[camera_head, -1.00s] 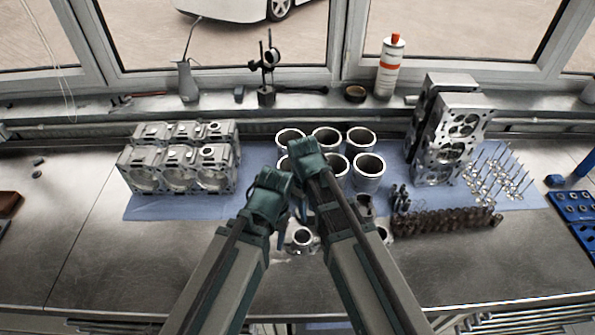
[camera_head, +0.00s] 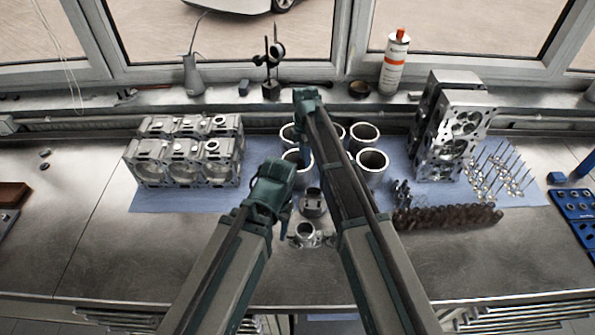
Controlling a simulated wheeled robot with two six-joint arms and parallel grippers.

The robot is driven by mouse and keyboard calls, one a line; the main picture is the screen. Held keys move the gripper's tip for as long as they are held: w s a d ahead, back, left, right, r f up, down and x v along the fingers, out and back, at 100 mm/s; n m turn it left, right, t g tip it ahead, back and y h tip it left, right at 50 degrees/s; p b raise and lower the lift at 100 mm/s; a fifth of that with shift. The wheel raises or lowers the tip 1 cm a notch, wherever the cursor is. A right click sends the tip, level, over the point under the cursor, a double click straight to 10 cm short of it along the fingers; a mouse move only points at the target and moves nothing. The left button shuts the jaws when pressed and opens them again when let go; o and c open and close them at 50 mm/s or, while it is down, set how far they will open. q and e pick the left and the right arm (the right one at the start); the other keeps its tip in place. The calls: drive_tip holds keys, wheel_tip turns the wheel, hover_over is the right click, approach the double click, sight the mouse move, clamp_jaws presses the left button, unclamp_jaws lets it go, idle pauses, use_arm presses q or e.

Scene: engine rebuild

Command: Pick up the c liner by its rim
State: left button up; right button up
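Several grey metal cylinder liners stand upright in two rows on the blue mat (camera_head: 400,190). Those in view include a back-left liner (camera_head: 286,134), a back-right liner (camera_head: 365,148), a front-left liner (camera_head: 292,156) and a front-right liner (camera_head: 373,178). No label shows which one is c. My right arm hides much of the middle liners. My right gripper (camera_head: 305,125) points down over the left part of the back row; its fingers are mostly hidden, and contact cannot be told. My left gripper (camera_head: 283,222) hangs in front of the liners, left of the small metal parts; its opening is unclear.
An engine block (camera_head: 185,160) stands left of the liners, and a cylinder head (camera_head: 452,130) stands right. A dark camshaft (camera_head: 450,217), valves (camera_head: 495,170) and small metal parts (camera_head: 306,235) lie nearby. The bench's left front is clear.

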sight(304, 172)
wheel_tip(304, 172, down, 8)
drive_tip(key=b, duration=0.7)
use_arm(q)
wheel_tip(304, 172, down, 8)
wheel_tip(304, 172, down, 5)
drive_tip(key=b, duration=0.5)
drive_tip(key=shift+f+b, duration=0.15)
drive_tip(key=shift+b, duration=0.2)
use_arm(e)
drive_tip(key=f, duration=0.5)
drive_tip(key=shift+a+f, duration=0.2)
drive_tip(key=shift+r, duration=0.1)
drive_tip(key=shift+c, duration=0.3)
clamp_jaws()
